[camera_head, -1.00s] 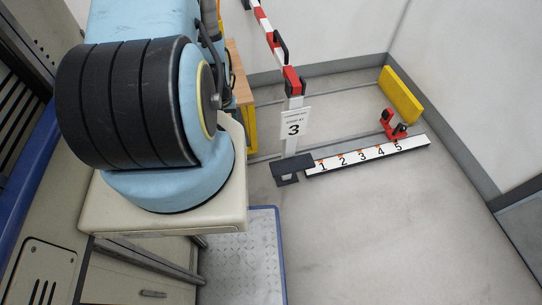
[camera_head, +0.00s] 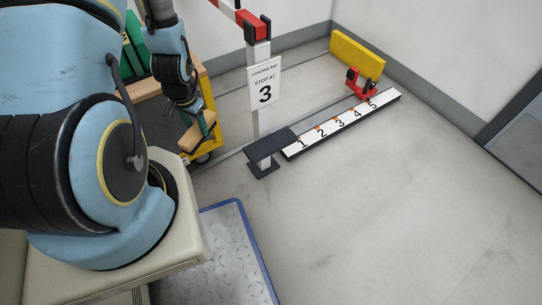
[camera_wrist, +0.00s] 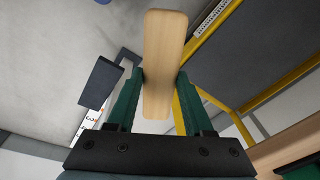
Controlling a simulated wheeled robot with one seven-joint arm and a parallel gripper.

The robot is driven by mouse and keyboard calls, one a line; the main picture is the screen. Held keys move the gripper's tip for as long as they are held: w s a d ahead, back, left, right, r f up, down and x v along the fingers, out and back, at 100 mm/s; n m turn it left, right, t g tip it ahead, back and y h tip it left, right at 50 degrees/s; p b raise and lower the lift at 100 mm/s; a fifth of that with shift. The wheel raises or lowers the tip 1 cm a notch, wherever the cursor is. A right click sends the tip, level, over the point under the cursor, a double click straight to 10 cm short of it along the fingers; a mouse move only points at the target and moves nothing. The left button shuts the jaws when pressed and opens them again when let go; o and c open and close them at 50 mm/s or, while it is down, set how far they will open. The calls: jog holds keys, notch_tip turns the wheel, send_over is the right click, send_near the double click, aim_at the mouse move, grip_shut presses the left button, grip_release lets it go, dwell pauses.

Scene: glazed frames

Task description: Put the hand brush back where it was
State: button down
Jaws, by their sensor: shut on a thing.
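My gripper (camera_head: 204,124) hangs from the arm at the upper left of the head view, in front of a yellow trolley. Its green fingers are shut on a light wooden piece (camera_head: 192,137), which looks like the hand brush. In the wrist view the brush (camera_wrist: 166,42) shows as a long, smooth, rounded wooden back. It is clamped between the two fingers (camera_wrist: 160,85) and extends beyond their tips. No bristles show in either view.
A red fixture (camera_head: 361,84) and yellow block (camera_head: 357,55) lie beyond. Right floor is clear.

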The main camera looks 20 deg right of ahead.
jog(key=s+d+f+m+b, duration=0.4)
jog(key=f+b, duration=0.5)
jog(key=b, duration=0.4)
jog(key=shift+d+m, duration=0.7)
jog(key=shift+m, duration=0.1)
jog(key=shift+f, duration=0.1)
jog(key=w+d+b, duration=0.1)
jog(key=d, duration=0.4)
jog(key=w+d+b, duration=0.1)
jog(key=d+b, duration=0.1)
jog(key=d, duration=0.3)
jog(key=w+d+b, duration=0.1)
jog(key=d, duration=0.5)
jog(key=shift+b, duration=0.35)
jog(key=shift+w+d+f+b, duration=0.1)
jog(key=shift+d+f+b, duration=0.15)
jog(key=shift+d, duration=0.25)
jog(key=shift+w+d+f+b, duration=0.1)
jog(key=shift+d+b, duration=0.2)
jog(key=shift+d, duration=0.2)
jog(key=shift+a+f+b, duration=0.2)
jog(key=shift+f+b, duration=0.2)
jog(key=shift+f, duration=0.8)
jog(key=shift+f, duration=0.1)
